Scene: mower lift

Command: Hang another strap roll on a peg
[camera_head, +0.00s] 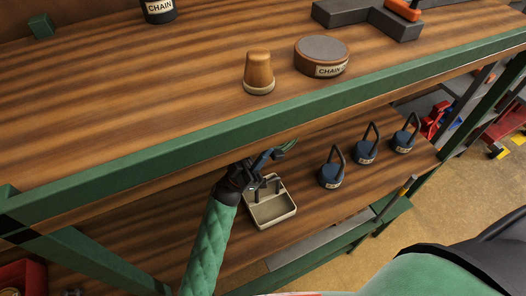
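Several small dark blue items with upright black loops and pale labels stand in a row on the lower wooden shelf: a near one (331,176), a middle one (365,153) and a far one (403,141). They may be the strap rolls, but I cannot read their labels. My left gripper (281,154) is over the lower shelf, left of this row, above the back of a cream tray (270,213). Its fingers are small and dark, and I cannot tell whether they hold anything. My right gripper is out of view.
The green front beam (180,150) of the upper shelf runs just above my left gripper. On the upper shelf stand a wooden cone-shaped piece (259,72), a round tin labelled CHAIN (321,56) and grey blocks (370,17). Open floor (450,200) lies at right.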

